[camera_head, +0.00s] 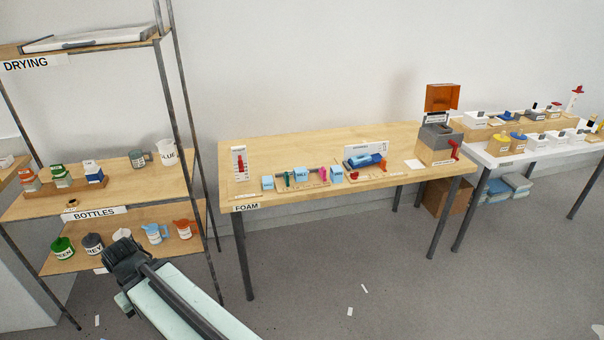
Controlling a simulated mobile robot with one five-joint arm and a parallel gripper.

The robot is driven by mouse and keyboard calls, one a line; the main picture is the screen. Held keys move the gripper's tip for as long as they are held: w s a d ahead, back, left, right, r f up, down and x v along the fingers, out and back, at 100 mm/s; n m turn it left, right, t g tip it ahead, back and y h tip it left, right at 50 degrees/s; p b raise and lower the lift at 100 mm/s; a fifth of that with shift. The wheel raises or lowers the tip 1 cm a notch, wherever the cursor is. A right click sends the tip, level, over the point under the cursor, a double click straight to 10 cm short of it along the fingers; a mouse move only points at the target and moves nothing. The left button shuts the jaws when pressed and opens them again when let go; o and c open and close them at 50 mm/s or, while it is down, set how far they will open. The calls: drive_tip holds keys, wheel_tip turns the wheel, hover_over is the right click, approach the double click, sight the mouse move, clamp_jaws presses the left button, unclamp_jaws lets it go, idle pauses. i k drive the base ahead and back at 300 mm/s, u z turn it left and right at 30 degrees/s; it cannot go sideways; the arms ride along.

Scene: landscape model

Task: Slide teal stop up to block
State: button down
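The FOAM table (300,140) stands in the middle of the view with a row of small items near its front edge. A small teal piece (287,180), which looks like the stop, stands in that row. Light blue blocks stand on both sides of it: one on the left (267,183) and one on the right (301,175). I cannot tell whether the teal piece touches either block. My gripper (122,255) is at the lower left, in front of the bottles shelf and well away from the table. Its fingers are too dark and small to read.
A magenta piece (322,173) and another light blue block (337,174) continue the row. A blue device (365,161) and a grey machine with a red crank (437,142) stand further right. The shelf rack (172,80) is at left. Open floor lies before the table.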

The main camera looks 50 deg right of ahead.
sight(286, 176)
drive_tip(key=z, duration=0.3)
drive_tip(key=i, duration=1)
drive_tip(key=u, duration=0.05)
